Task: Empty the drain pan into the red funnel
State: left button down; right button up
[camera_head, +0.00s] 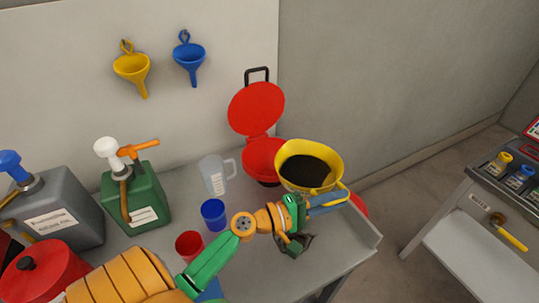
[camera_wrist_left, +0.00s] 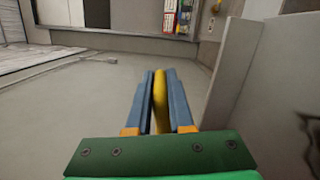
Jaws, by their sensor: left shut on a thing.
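The yellow drain pan (camera_head: 334,160) holds dark liquid and looks roughly level, just right of the red funnel (camera_head: 262,155); it overlaps the funnel's right side in the picture. The funnel's round red lid (camera_head: 256,108) stands open. My left gripper (camera_head: 328,199) is shut on the pan's yellow handle, at the pan's near right side. In the left wrist view the handle (camera_wrist_left: 160,88) sits between the blue fingers (camera_wrist_left: 161,100). I cannot tell whether the pan touches the funnel. My right gripper is not in view.
A clear jug (camera_head: 214,175), a blue cup (camera_head: 213,213) and a red cup (camera_head: 189,244) stand left of the funnel. A green can (camera_head: 135,200) and a grey can (camera_head: 60,215) stand farther left. A red object (camera_head: 359,204) shows partly behind the gripper. Yellow (camera_head: 131,67) and blue (camera_head: 189,55) funnels hang on the wall.

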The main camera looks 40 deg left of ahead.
aim_at(349, 198)
pick_arm(q)
jog(key=w, duration=0.1)
jog(key=w+d, duration=0.1)
jog(key=w+d+y, duration=0.1)
jog(key=shift+f+n+t+b, duration=0.25)
jog(key=shift+n+t+b, duration=0.05)
jog(key=shift+n, duration=0.1)
jog(key=shift+w+d+r, duration=0.1)
jog(key=shift+w+d, duration=0.15)
jog(key=shift+w, duration=0.1)
jog(key=shift+w+r+y, duration=0.2)
jog(key=shift+w+y, duration=0.1)
jog(key=shift+y, duration=0.1)
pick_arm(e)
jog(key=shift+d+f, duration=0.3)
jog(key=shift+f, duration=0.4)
pick_arm(q)
jog(key=shift+d, duration=0.15)
jog(key=shift+r, duration=0.1)
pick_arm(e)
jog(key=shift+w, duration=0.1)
